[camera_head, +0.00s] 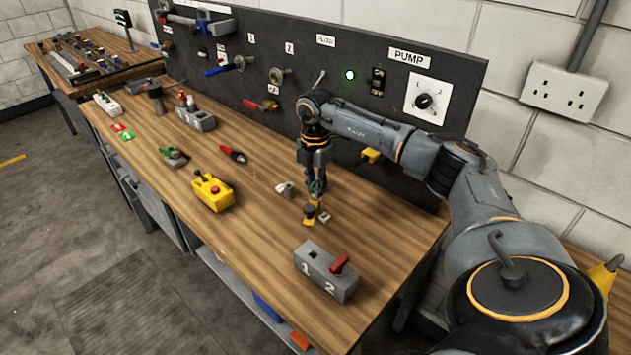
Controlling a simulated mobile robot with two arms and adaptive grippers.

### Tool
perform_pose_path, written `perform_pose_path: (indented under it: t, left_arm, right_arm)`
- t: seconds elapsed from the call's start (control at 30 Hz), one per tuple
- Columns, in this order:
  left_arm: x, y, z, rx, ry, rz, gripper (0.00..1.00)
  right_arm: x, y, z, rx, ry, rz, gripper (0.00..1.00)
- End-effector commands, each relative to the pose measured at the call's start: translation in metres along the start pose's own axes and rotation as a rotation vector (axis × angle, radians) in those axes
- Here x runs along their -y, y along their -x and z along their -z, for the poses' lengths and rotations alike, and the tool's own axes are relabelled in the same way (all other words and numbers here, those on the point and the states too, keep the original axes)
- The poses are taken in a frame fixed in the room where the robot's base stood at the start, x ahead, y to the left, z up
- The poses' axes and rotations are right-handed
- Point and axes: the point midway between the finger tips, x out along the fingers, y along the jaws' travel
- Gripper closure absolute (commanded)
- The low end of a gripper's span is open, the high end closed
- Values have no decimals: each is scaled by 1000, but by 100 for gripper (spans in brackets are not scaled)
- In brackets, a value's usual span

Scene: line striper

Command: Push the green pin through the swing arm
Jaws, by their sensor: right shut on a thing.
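My right gripper (314,194) points down over the middle of the wooden workbench. It is shut on a small yellow piece with a dark top (309,213), low over or touching the bench top. The fingers partly hide it. A small dark green part (174,156) with a dark knob lies on the bench at the left. I cannot tell whether it belongs to the green pin or the swing arm; neither is clearly recognisable. My left gripper is not in view.
A grey block marked 1 and 2 (327,271) with a red handle stands in front of the gripper. A yellow box (212,191) with a red button stands to the left. A dark panel (420,130) with switches and valves rises behind.

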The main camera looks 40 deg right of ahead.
Motion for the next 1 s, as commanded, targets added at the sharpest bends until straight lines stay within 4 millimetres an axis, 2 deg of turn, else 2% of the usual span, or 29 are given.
perform_pose_path:
  t: [0.53, 0.9, 0.93, 1.0]
  left_arm:
    - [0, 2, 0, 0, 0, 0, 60]
    - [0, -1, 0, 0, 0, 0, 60]
    - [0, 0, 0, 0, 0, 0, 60]
    - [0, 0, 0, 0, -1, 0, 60]
  right_arm:
    - [0, -1, 0, 0, 0, 0, 100]
    - [0, -9, 0, 0, 0, 0, 100]
    - [0, -8, 0, 0, 0, -1, 80]
    - [0, -8, 0, 0, 0, -1, 66]
